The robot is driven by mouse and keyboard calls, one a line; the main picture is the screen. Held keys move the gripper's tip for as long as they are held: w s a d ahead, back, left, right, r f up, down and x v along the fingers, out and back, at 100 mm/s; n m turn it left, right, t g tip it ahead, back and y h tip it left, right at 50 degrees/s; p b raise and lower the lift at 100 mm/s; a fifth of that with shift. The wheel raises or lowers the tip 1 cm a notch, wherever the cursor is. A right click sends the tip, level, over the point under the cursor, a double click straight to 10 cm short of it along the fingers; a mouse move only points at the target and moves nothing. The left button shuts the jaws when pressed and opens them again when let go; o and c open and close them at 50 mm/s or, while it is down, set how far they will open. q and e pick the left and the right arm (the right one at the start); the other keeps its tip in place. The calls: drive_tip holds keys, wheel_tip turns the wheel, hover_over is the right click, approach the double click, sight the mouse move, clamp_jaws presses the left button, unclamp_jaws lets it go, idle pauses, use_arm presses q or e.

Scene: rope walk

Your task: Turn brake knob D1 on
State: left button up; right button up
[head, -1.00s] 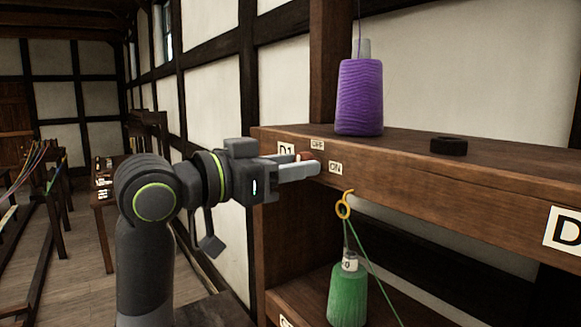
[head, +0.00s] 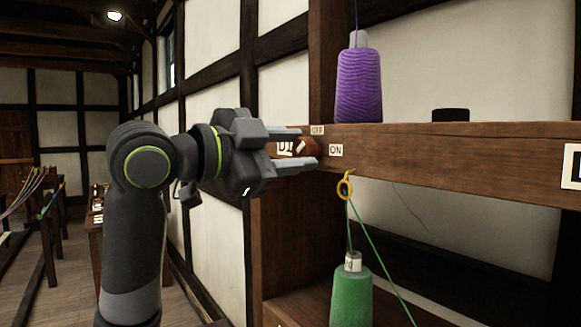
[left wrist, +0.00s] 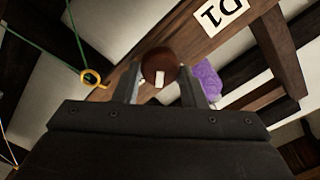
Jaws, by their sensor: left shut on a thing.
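Brake knob D1 (head: 309,147) is a round reddish-brown knob with a white mark on the front edge of the wooden shelf. The OFF label (head: 317,130) is above it and the ON label (head: 336,150) to its right. The D1 label (left wrist: 220,14) shows clearly in the left wrist view and is partly hidden in the head view. My left gripper (head: 304,149) is shut on the knob, one finger above and one below. In the left wrist view the knob (left wrist: 160,62) sits between both fingertips. Where the mark points is hard to tell. My right gripper is out of view.
A purple thread cone (head: 358,88) and a dark ring (head: 451,115) stand on the shelf (head: 450,145). Just below the knob hangs a yellow eyelet (head: 345,186) with green thread running to a green cone (head: 351,296).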

use_arm(q)
drive_tip(key=m+b, duration=0.1)
drive_tip(key=m, duration=0.1)
drive_tip(key=m+b, duration=0.1)
drive_tip(key=shift+f+m, duration=0.2)
drive_tip(key=shift+m, duration=0.2)
drive_tip(key=shift+m+b, duration=0.8)
drive_tip(key=shift+m, duration=1.5)
drive_tip(key=o, duration=1)
drive_tip(key=shift+c, duration=0.2)
drive_tip(key=b+v, duration=0.5)
drive_tip(key=v, duration=1.2)
drive_tip(key=shift+s, duration=0.15)
drive_tip(key=shift+a, duration=0.1)
